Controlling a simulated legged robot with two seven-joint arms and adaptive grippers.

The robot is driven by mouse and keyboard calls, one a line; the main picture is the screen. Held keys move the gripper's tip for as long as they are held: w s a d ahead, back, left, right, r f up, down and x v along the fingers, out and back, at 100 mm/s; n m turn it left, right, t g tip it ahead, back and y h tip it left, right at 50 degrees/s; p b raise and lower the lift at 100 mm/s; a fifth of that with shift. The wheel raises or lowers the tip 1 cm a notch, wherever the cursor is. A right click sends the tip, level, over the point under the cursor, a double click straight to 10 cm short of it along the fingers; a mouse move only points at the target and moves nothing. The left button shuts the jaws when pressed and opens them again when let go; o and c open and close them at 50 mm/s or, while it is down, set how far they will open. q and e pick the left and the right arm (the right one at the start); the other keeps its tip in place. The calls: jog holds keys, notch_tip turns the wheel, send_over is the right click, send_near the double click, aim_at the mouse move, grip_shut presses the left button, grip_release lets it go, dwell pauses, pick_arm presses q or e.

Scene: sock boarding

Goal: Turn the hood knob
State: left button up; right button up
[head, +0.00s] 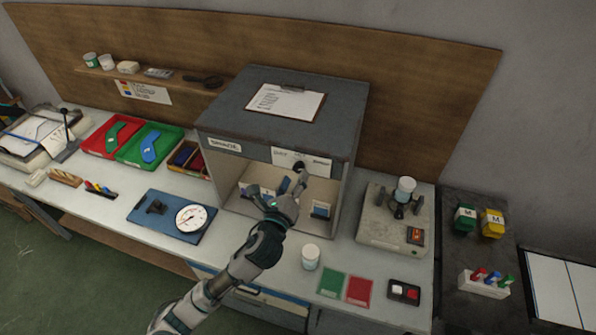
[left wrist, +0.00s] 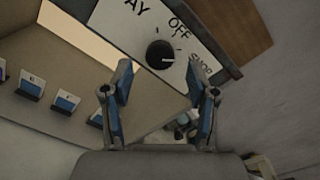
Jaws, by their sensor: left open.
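The hood is a grey box (head: 280,125) on the bench with an open front. Its white label plate (head: 318,163) is on the front top edge. In the left wrist view a round black knob (left wrist: 160,53) sits on this plate, between lettering that ends in "AY", "OFF" and a third word partly readable. A white mark on the knob points toward the right.
Several small blue-and-white holders (left wrist: 65,102) stand inside the hood. A white jar (head: 311,257) and green and red cards (head: 332,284) lie in front. A grey device (head: 390,228) is at the right. A blue board with a dial (head: 175,216) is at the left.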

aim_at(298, 171)
pick_arm(q)
jog(key=shift+x, duration=1.7)
jog(key=shift+c, duration=0.3)
grip_shut()
